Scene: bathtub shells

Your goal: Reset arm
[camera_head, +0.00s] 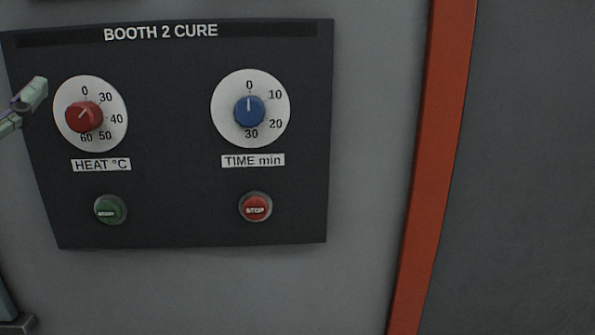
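My gripper (24,107) shows only in part at the left edge of the head view, just left of the HEAT dial. Its pale grey-green end pieces are small here, and I cannot tell whether it is open or shut. No held object shows. It appears apart from the red heat knob (84,117), whose pale mark slants up and right, roughly toward 30. The blue time knob (250,111) has its mark straight up at 0. Most of my arm is out of view.
The dark BOOTH 2 CURE panel (180,180) is on a grey wall. It carries a green button (110,210) and a red STOP button (256,207). An orange-red vertical strip (440,150) runs right of the panel. No obstacle shows before the panel's right part.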

